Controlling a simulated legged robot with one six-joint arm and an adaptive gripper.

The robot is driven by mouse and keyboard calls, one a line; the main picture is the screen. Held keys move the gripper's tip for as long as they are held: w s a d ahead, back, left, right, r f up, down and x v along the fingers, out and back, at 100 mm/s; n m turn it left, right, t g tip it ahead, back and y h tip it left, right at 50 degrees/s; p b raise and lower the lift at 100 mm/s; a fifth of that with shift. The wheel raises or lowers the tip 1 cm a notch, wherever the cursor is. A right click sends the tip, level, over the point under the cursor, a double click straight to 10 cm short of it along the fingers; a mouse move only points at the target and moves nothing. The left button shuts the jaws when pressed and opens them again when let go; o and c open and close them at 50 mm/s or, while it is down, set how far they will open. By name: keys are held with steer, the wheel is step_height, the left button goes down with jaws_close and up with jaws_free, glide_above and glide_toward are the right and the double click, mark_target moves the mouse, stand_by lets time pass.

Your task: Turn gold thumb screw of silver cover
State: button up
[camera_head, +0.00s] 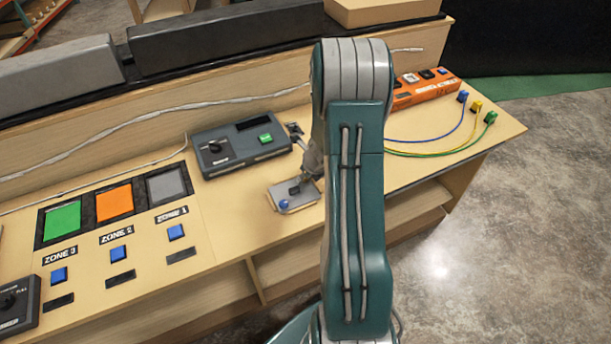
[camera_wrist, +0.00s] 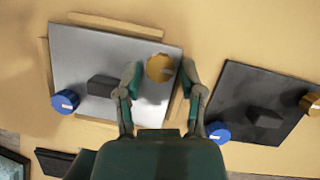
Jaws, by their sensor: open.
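The silver cover (camera_wrist: 140,50) lies on the tan desk in the wrist view, with a black block handle (camera_wrist: 104,86) in its middle. Its gold thumb screw (camera_wrist: 160,67) is at the upper right corner and its blue thumb screw (camera_wrist: 65,101) at the lower left. My gripper (camera_wrist: 161,70) is open, one finger on each side of the gold screw, with gaps visible. Whether the fingertips reach down to the screw's height is unclear. In the head view the silver cover (camera_head: 308,196) shows beside my arm; its gold screw is hidden there.
A black cover (camera_wrist: 240,90) with blue (camera_wrist: 218,132) and gold (camera_wrist: 310,102) screws lies right of the silver one. In the head view, a grey console (camera_head: 240,143) stands behind, zone buttons (camera_head: 118,254) are left, and an orange box with cables (camera_head: 428,91) is right.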

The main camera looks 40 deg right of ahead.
jaws_close()
